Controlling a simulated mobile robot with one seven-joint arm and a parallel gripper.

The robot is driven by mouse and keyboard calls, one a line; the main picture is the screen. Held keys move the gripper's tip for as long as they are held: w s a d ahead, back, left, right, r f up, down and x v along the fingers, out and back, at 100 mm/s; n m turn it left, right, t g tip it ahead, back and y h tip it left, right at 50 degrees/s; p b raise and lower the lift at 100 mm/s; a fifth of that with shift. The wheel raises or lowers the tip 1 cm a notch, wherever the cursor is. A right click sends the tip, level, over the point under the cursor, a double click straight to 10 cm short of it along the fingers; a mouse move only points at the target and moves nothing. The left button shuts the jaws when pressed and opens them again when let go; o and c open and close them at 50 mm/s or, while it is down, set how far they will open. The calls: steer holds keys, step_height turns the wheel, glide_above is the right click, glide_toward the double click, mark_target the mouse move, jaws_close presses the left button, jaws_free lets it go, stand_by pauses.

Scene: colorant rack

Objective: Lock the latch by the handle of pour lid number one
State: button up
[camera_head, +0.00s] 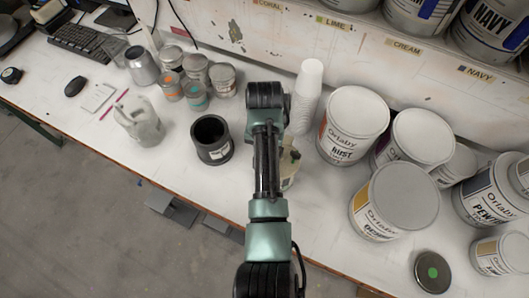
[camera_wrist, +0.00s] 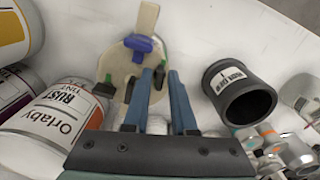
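A round beige pour lid (camera_wrist: 117,66) with an upright tan handle (camera_wrist: 147,18) is ahead of my gripper in the wrist view. A blue latch part (camera_wrist: 139,42) sits by the handle's base, with green parts on the lid's edges. No number on the lid can be read. In the head view only a sliver of this lid (camera_head: 290,158) shows beside my arm. My gripper (camera_wrist: 158,76) is open, with a gap between its blue fingers. The left finger overlaps the lid's near edge in the picture; contact cannot be told. The arm hides the gripper in the head view.
A black cup (camera_head: 212,140) stands left of my arm. White cups (camera_head: 307,90) are stacked behind it, and the Rust can (camera_head: 352,130) stands to the right with several others. A translucent jug (camera_head: 140,122) and small cans (camera_head: 196,68) stand left. The front-left bench is clear.

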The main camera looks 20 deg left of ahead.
steer(key=shift+o, duration=0.9)
steer(key=shift+r, duration=0.15)
steer(key=shift+r, duration=0.35)
step_height(320, 180, up, 12)
steer(key=p, duration=0.3)
steer(key=shift+p, duration=0.4)
